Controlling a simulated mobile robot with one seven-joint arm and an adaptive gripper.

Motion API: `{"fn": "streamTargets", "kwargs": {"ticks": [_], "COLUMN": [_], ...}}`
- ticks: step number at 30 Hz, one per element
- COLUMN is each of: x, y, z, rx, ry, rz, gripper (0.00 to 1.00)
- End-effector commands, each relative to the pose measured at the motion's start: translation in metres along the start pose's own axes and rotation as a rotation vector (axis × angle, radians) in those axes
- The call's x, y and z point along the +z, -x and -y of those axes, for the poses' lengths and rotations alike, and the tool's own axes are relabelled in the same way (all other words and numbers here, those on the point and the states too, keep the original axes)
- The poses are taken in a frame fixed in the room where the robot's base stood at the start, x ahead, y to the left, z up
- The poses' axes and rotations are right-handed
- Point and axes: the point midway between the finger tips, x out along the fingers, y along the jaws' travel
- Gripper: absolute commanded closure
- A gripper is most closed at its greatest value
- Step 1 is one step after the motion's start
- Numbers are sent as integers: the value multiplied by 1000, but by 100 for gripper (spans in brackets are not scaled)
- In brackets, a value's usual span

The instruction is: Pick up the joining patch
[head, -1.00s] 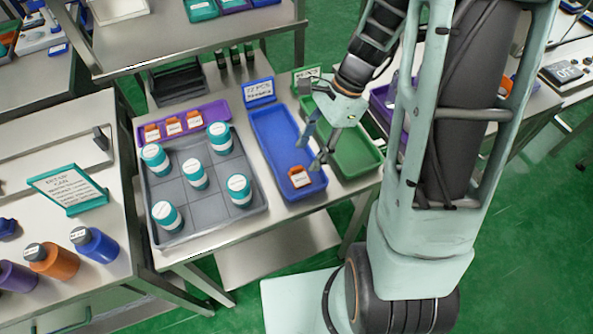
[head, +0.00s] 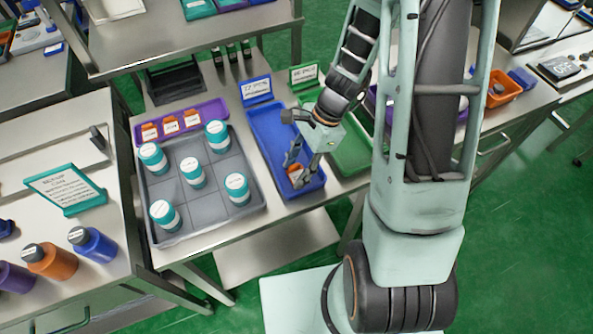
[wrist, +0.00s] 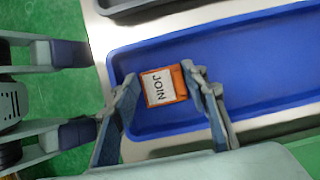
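The joining patch (wrist: 163,86) is a small orange piece with a white label reading "JOIN". It lies in the blue tray (wrist: 255,55), near one end, and shows in the head view (head: 295,172) partly hidden by my gripper. My gripper (wrist: 160,91) is open, with one finger on each side of the patch. The right finger is very close to the patch's edge, and I cannot tell if it touches. A narrow gap shows at the left finger. In the head view my gripper (head: 295,172) is low over the near end of the blue tray (head: 268,130).
A green tray (head: 350,155) lies right of the blue one. A grey tray (head: 205,212) with several teal-capped white bottles stands to the left. A purple tray (head: 208,112) with orange pieces is behind it. Small signs (head: 256,89) stand behind the trays.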

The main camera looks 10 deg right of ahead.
Motion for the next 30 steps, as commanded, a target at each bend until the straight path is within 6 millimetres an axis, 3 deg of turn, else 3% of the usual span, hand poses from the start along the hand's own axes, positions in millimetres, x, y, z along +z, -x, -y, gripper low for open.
{"fn": "streamTargets", "kwargs": {"ticks": [3,17,30], "x": [0,1,9], "y": [0,4,48], "z": [0,0,1], "rx": [0,0,-1], "ry": [0,0,2], "rz": [0,0,-1], "gripper": [72,72,72]}}
